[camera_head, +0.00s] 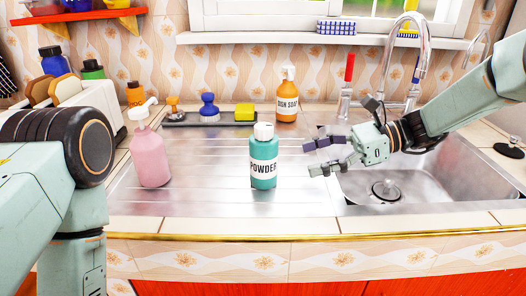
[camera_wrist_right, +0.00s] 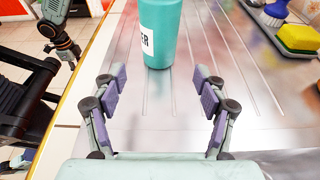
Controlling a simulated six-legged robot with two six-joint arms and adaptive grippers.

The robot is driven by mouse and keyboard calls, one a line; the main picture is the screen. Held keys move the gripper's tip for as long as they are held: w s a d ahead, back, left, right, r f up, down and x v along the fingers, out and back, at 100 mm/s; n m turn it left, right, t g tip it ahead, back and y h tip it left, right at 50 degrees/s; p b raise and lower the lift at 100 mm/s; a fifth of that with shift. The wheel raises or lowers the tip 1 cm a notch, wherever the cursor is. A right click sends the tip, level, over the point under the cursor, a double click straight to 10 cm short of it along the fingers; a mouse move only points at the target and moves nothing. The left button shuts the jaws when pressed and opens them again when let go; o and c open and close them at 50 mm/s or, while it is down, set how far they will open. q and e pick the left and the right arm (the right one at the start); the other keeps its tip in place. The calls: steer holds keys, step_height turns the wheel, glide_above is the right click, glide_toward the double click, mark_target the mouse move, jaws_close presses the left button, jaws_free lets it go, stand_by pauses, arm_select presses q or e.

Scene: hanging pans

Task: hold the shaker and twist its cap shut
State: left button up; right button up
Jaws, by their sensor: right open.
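The shaker is a teal bottle (camera_head: 263,160) with a white cap (camera_head: 263,131) and a POWDER label, standing upright on the steel drainboard. My right gripper (camera_head: 315,158) is to the right of it, open and empty, fingers pointing toward it without touching. In the right wrist view the bottle's lower part (camera_wrist_right: 163,35) stands beyond the open fingers (camera_wrist_right: 161,92); its cap is cut off by the top edge. My left arm fills the left of the head view, with its gripper out of that frame.
A pink pump bottle (camera_head: 150,157) stands left of the shaker. An orange dish soap bottle (camera_head: 287,96) and a dark tray (camera_head: 182,120) with brushes and a yellow sponge (camera_head: 244,112) stand behind. The sink (camera_head: 430,175) and faucet (camera_head: 405,50) are at right. The drainboard before the shaker is clear.

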mark_target(269, 169)
steer(key=shift+a+f+b, duration=0.2)
steer(key=shift+a+b, duration=0.15)
steer(key=shift+a, duration=0.15)
steer(key=b+x, duration=0.3)
steer(key=x, duration=0.2)
steer(key=shift+s+a+f, duration=0.15)
steer(key=shift+s, duration=0.05)
steer(key=shift+p+x, duration=0.3)
steer(key=shift+x, duration=1.5)
steer(key=shift+w, duration=0.15)
steer(key=c, duration=1.1)
